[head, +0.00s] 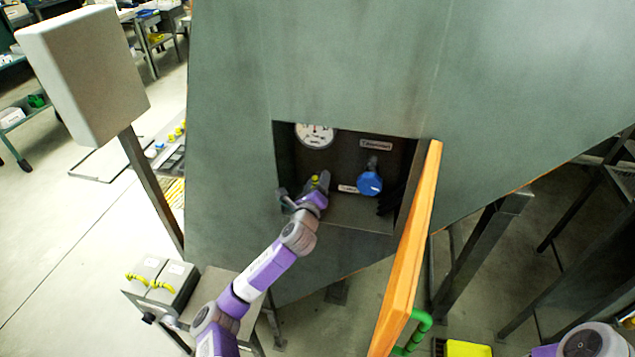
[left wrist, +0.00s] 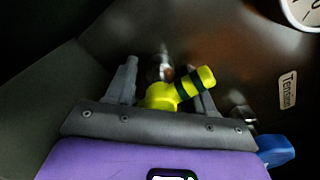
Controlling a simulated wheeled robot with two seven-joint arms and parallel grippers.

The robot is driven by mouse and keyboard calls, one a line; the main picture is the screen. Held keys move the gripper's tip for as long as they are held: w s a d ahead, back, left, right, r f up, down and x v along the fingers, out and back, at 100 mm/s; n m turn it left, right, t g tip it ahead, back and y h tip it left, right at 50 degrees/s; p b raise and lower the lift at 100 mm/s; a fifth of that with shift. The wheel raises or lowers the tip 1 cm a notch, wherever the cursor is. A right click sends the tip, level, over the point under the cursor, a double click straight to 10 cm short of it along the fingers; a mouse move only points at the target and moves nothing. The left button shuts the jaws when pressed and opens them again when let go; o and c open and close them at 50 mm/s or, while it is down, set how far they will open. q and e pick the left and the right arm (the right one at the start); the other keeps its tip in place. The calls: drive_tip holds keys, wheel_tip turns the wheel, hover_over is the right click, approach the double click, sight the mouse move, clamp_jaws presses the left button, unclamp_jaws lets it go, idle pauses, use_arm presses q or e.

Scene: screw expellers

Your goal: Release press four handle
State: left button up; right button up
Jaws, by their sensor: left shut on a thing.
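A yellow handle with dark bands (head: 315,180) sits inside the open recess (head: 340,212) of the large green-grey machine. The left wrist view shows the handle (left wrist: 198,80) between the fingers, in front of a metal stem. My left gripper (head: 304,190) reaches into the recess from below left and is shut on the handle. The left wrist view shows its two grey fingers (left wrist: 165,92) on either side of the handle, which lies tilted up to the right. Part of the handle is hidden behind the gripper body. My right gripper is out of view.
A blue knob (head: 369,184) is right of the handle, beside a small label, with a round gauge (head: 314,134) above. An orange door (head: 408,250) with a green pull (head: 420,328) stands open on the right. A grey box with yellow levers (head: 160,284) stands lower left.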

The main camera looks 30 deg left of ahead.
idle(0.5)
use_arm(q)
drive_tip(key=o, duration=0.9)
drive_tip(key=shift+o, duration=0.2)
drive_tip(key=p+v, duration=0.1)
drive_tip(key=v, duration=0.6)
drive_tip(key=shift+s, duration=0.3)
